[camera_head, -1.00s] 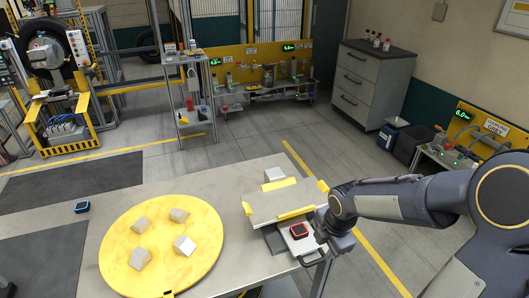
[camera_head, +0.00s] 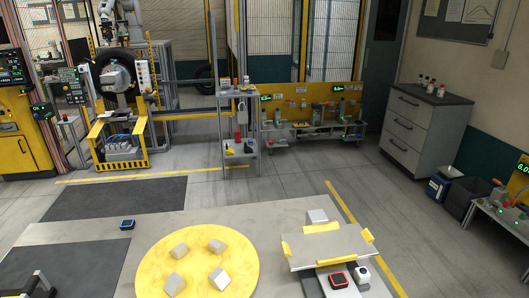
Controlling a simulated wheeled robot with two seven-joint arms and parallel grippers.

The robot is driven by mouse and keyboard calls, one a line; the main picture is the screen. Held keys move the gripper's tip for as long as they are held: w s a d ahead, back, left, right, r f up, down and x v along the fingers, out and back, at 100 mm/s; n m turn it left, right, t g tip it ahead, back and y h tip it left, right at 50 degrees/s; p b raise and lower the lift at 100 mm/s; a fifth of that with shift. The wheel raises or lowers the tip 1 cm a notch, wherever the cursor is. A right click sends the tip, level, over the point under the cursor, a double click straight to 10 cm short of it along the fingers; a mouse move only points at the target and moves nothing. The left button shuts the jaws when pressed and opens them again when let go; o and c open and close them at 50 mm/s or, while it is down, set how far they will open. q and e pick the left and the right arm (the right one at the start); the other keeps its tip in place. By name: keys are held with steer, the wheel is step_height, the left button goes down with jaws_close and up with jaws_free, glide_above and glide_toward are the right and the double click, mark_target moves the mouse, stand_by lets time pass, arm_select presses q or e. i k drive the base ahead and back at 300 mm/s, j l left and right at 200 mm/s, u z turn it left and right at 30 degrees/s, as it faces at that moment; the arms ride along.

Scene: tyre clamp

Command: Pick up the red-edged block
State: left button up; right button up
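The red-edged block (camera_head: 339,281) is a small dark block with a bright red rim. It lies on a light surface just in front of the raised grey plate (camera_head: 330,248), at the table's right part. A white rounded object (camera_head: 362,273) with a dark spot stands close to its right. A similar dark block with a blue rim (camera_head: 127,224) lies at the table's left.
A yellow round disc (camera_head: 150,262) with several grey blocks lies mid-table. Bare table shows between blue-rimmed block and disc.

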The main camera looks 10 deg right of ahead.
mark_target(338, 280)
steer(key=l+z, duration=0.15)
steer(key=z, duration=0.25)
steer(key=l+z, duration=0.2)
steer(key=z, duration=0.25)
steer(key=i+j+u, duration=0.15)
steer(key=u, duration=0.3)
steer(key=i+j+u, duration=0.2)
steer(key=u, duration=0.2)
